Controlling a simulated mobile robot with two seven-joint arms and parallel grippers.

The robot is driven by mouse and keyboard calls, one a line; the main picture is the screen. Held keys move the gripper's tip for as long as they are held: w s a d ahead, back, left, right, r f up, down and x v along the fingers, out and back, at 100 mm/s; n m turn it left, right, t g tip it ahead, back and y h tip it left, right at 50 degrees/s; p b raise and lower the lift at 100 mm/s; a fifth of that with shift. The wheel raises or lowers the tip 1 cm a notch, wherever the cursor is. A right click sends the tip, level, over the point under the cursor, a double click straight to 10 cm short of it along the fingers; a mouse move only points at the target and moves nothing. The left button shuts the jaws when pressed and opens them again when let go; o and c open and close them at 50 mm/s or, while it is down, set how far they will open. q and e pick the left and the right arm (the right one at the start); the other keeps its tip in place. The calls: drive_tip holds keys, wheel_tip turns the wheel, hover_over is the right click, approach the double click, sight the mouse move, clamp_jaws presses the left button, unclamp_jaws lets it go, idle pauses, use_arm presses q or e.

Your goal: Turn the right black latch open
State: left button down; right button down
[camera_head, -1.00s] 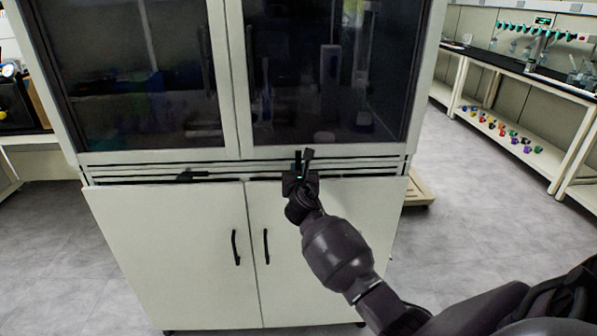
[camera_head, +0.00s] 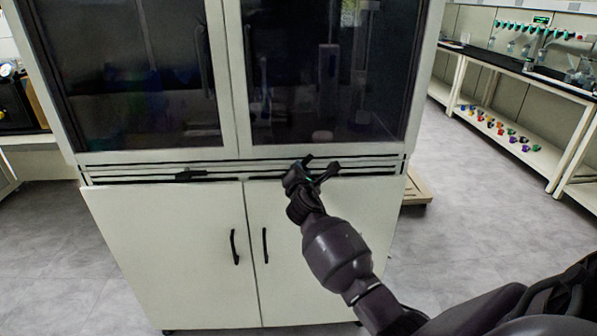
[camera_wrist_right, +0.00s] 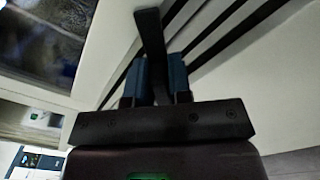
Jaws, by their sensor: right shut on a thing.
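The right black latch (camera_wrist_right: 150,38) shows in the right wrist view as a dark bar between the two blue-grey fingers of my right gripper (camera_wrist_right: 159,78). The fingers are shut on it. The bar lies at an angle to the dark slots of the cabinet front. In the head view my right gripper (camera_head: 320,172) is at the slotted strip under the right glass door, its fingers tilted to the right. It hides most of the latch there. The left black latch (camera_head: 190,176) lies flat along the strip. My left gripper is not in view.
The freeze dryer cabinet (camera_head: 170,240) has glass upper doors (camera_head: 320,80) and white lower doors with black handles (camera_head: 265,246), all closed. A wooden pallet (camera_head: 416,188) lies on the floor at its right. A lab bench (camera_head: 520,75) stands further right, with clear floor between.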

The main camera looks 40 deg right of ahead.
drive_tip(key=m, duration=0.4)
drive_tip(key=shift+s+d+f+m+b, duration=0.1)
drive_tip(key=shift+f+m+b, duration=0.2)
drive_tip(key=shift+f+b, duration=0.05)
drive_tip(key=m+b, duration=0.1)
drive_tip(key=m, duration=0.3)
drive_tip(key=shift+f+m, duration=0.1)
drive_tip(key=shift+m, duration=0.2)
drive_tip(key=c, duration=1.1)
unclamp_jaws()
drive_tip(key=p+v, duration=0.1)
drive_tip(key=v, duration=1)
drive_tip(key=shift+d, duration=0.15)
